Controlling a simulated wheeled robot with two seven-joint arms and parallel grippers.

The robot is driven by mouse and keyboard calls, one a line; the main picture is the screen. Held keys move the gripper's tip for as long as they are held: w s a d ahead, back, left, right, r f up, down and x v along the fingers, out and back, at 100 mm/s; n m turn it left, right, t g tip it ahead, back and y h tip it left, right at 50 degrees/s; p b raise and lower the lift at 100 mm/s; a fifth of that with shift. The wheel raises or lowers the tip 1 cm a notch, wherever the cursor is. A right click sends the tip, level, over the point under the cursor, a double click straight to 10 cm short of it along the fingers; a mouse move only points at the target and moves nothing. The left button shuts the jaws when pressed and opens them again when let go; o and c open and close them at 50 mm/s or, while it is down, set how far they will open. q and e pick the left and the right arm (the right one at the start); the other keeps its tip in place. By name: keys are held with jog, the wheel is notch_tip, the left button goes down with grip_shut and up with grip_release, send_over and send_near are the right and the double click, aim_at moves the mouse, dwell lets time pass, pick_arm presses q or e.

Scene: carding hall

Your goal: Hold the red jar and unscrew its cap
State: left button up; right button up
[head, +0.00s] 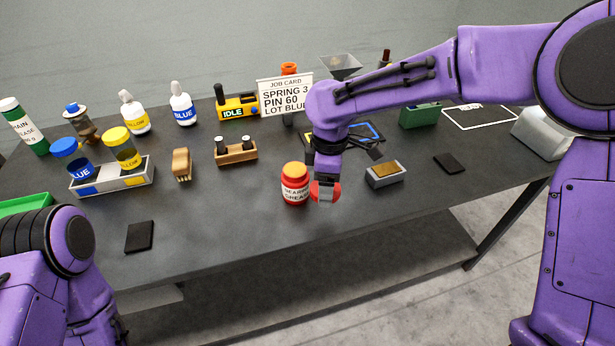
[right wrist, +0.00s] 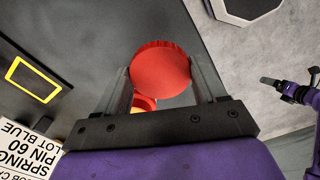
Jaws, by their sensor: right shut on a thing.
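The red jar (head: 295,192), with a white grease label and a yellow band near its top, stands upright on the table. My right gripper (head: 325,192) is just right of it, shut on a round red cap. The cap (right wrist: 160,70) shows between both fingers in the right wrist view, with a yellow and red part of the jar (right wrist: 143,103) partly hidden behind it. The cap appears apart from the jar, to its right. My left gripper (right wrist: 288,84) shows small at the right of the right wrist view, away from the jar; its opening is unclear.
The dark table (head: 225,215) is clear in front of the jar. A wooden block with pegs (head: 236,153) and a brush (head: 181,164) stand left. A grey box (head: 384,175) is close on the right. The job card (head: 286,97) stands behind. A black pad (head: 139,237) lies front left.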

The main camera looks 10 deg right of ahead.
jog(key=a+r+n+p, duration=0.1)
jog(key=n, duration=0.2)
jog(key=a+r+n+p, duration=0.1)
jog(key=r+n, duration=0.1)
jog(key=n, duration=0.2)
jog(key=s+a+r+n+p, duration=0.1)
jog(key=n, duration=0.2)
jog(key=shift+s+a+r+n, duration=0.1)
jog(key=shift+r+n, duration=0.1)
jog(key=shift+n, duration=0.2)
jog(key=n+p, duration=0.1)
jog(key=n, duration=0.2)
jog(key=n+p, duration=0.1)
jog(key=p, duration=0.4)
send_over(345, 189)
jog(key=f, duration=0.9)
jog(key=shift+s+a, duration=0.15)
jog(key=shift+a, duration=0.05)
notch_tip(345, 189, down, 3)
jog(key=shift+d+f+p, duration=0.1)
jog(key=shift+d+p, duration=0.05)
jog(key=shift+p, duration=0.65)
jog(key=shift+f+b, duration=0.3)
jog(key=o, duration=1.2)
jog(key=shift+c, duration=0.2)
